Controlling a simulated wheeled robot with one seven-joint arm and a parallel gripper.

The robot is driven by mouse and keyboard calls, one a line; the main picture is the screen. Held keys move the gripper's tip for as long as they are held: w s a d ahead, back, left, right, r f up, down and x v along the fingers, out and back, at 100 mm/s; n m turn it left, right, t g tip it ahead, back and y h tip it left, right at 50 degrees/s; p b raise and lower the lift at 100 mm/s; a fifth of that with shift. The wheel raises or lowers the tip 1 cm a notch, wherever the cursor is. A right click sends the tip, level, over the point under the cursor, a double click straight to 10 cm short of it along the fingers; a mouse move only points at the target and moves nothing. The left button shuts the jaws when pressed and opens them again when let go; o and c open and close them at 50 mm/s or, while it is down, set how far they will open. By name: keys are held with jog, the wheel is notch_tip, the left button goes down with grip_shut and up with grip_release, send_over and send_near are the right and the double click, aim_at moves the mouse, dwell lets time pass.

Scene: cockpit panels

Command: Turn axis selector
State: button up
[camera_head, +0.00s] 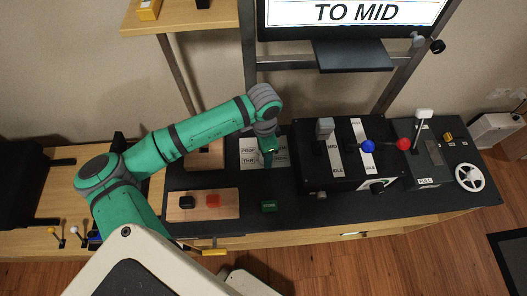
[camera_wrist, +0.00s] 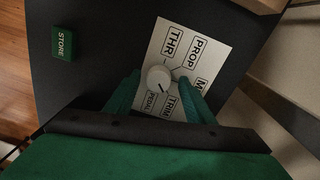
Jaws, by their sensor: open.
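The axis selector is a round white knob (camera_wrist: 159,78) with a dark pointer line, on a white label plate (camera_wrist: 200,45) marked PROP, THR, TRIM, PEDAL and a partly hidden word starting with M. My gripper (camera_wrist: 158,92) is open, with one green finger on each side of the knob. I cannot tell whether either finger touches it. In the head view my gripper (camera_head: 268,158) points down over the label plate (camera_head: 250,152) and hides the knob.
A green STORE button (camera_wrist: 64,43) stands left in the wrist view, and also shows in the head view (camera_head: 268,206). A lever box (camera_head: 345,155) stands close on the right. A screen (camera_head: 355,15) hangs above.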

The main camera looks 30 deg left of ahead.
jog(key=shift+d+r, duration=0.15)
jog(key=shift+r, duration=0.3)
notch_tip(320, 180, up, 10)
jog(key=shift+w+a, duration=0.15)
jog(key=shift+a, duration=0.15)
jog(key=shift+f, duration=0.1)
